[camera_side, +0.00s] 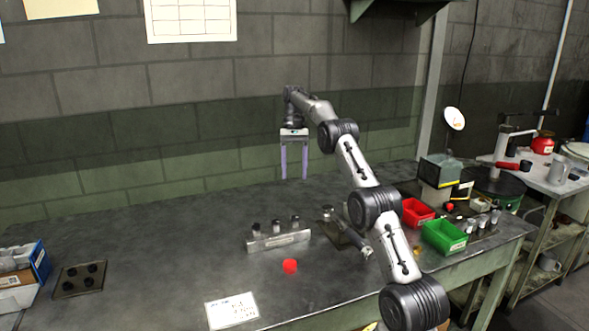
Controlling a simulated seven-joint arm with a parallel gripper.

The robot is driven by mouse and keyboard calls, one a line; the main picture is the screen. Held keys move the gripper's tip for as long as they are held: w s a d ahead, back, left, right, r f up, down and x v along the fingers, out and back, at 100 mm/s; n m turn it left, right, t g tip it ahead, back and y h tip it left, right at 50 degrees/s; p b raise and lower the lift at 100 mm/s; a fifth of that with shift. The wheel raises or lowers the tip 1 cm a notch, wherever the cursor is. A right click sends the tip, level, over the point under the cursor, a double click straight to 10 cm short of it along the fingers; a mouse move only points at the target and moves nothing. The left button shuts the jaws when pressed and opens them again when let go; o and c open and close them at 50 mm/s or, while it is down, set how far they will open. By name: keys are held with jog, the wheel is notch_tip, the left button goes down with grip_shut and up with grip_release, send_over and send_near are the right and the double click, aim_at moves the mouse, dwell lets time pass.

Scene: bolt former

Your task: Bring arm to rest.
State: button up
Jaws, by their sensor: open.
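My gripper (294,177) hangs above the back of the workbench (180,240) with its two long fingers pointing down. The fingers are parallel and apart, with nothing between them. My arm rises from the front right of the bench and reaches back and left. The gripper is clear of the bench top and of all the objects on it.
A red bin (416,212) and a green bin (443,237) are at right. A dark plate (79,279) lies at left. The left-middle bench is clear.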

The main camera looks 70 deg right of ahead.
jog(key=shift+d+r, duration=0.1)
jog(key=shift+r, duration=0.2)
